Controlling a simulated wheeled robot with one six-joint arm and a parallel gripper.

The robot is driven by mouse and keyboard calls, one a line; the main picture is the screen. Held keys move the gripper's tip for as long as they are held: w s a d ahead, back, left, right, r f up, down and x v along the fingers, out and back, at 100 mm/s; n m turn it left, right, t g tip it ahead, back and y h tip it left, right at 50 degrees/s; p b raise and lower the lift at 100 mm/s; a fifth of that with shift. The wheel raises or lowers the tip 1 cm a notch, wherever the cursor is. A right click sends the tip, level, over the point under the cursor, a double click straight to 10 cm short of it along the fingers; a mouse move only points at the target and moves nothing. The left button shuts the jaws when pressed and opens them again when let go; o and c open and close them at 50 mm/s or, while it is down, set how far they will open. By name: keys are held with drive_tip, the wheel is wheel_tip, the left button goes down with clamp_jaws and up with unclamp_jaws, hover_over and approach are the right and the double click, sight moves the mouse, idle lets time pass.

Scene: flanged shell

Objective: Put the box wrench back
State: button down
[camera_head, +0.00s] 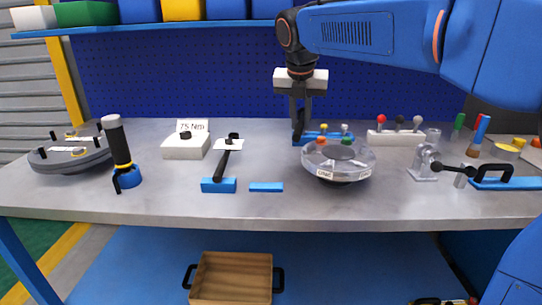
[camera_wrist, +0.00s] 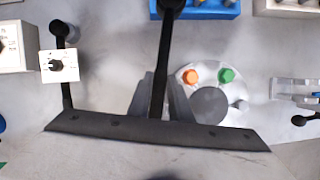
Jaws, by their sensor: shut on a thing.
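My gripper (camera_head: 300,112) hangs over the back middle of the bench, pointing down. In the wrist view its two grey fingers (camera_wrist: 160,100) are shut on a long black rod, which I take to be the box wrench (camera_wrist: 162,55). The rod runs away from the fingers to a rounded dark end at the top edge, by a blue block (camera_wrist: 215,10) with small parts in it. In the head view the wrench is hard to separate from the dark fingers. A small blue block (camera_head: 266,187) lies bare on the front of the bench.
A clear round flanged shell (camera_head: 338,165) with coloured knobs stands close in front and right of my gripper. A black-handled tool (camera_head: 226,158) with a white tag rests on another blue block (camera_head: 218,185). A white box (camera_head: 186,147) bears a "75 Nm" sign. Bench front is partly clear.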

drive_tip(key=s+a+f+n, duration=0.15)
drive_tip(key=s+a, duration=0.25)
drive_tip(key=a, duration=0.5)
drive_tip(key=shift+n+y, duration=0.25)
drive_tip(key=shift+y, duration=0.15)
drive_tip(key=shift+w+a+f, duration=0.1)
drive_tip(key=shift+f, duration=2.3)
drive_tip(key=shift+w+a+f, duration=0.1)
drive_tip(key=shift+f, duration=2.3)
drive_tip(key=shift+d+f, duration=0.1)
drive_tip(key=c, duration=1.6)
unclamp_jaws()
drive_tip(key=v, duration=1.2)
drive_tip(key=shift+s, duration=0.15)
drive_tip(key=shift+s, duration=0.1)
